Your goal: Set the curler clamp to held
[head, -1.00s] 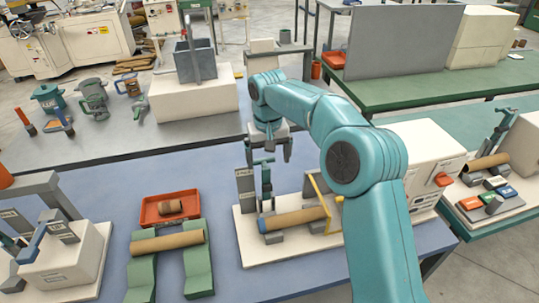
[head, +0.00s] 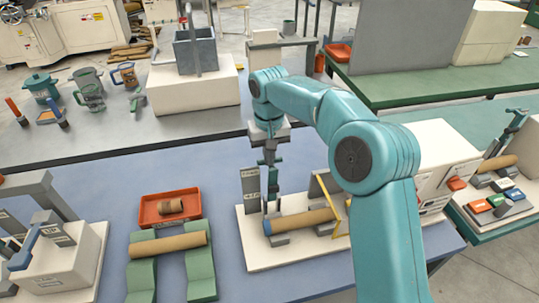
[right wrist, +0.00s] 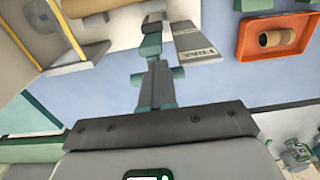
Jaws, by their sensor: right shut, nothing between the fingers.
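The curler stands on a white base board (head: 262,257) in the head view, with a brown tube (head: 308,219) that has a blue end. Its clamp (head: 265,205) is a slim grey and teal upright part beside a grey labelled plate (head: 250,185). My right gripper (head: 270,163) points down over the clamp, shut and empty, and hides its upper part. In the right wrist view my shut fingers (right wrist: 156,78) end close to the teal part of the clamp (right wrist: 151,45); I cannot tell whether they touch. The labelled plate (right wrist: 194,45) is beside it. My left gripper is not in view.
An orange tray (head: 152,218) with a small brown roll and a green stand (head: 199,270) bearing another tube are left of the curler. A white machine with a blue handle (head: 35,228) stands far left. The blue tabletop behind the orange tray is clear.

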